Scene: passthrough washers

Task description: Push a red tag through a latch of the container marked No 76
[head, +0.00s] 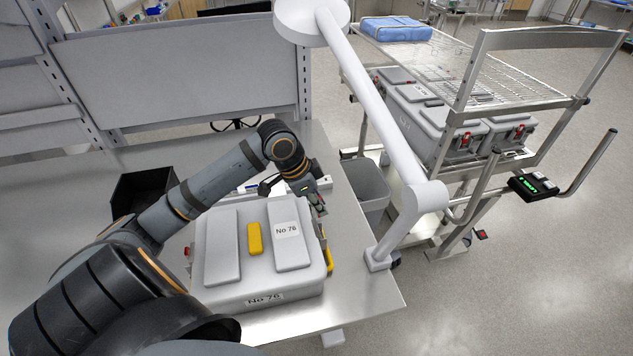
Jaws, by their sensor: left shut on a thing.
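The grey container marked No 76 (222,290) stands on the metal table, lid closed, with No 76 labels on its lid and front. A yellow latch (328,259) shows on its right side. A small red tag (187,251) shows at its left side. My left arm reaches over the container from the left. My left gripper (319,207) is at the container's back right, above the right side and behind the yellow latch. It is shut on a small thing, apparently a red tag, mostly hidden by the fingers. My right gripper is out of view.
A black bin (143,190) stands at the table's back left. A white jointed post (385,130) rises at the table's right edge. A grey waste bin (368,190) is behind it. A cart (470,75) at the right carries several grey containers. The table's front right is clear.

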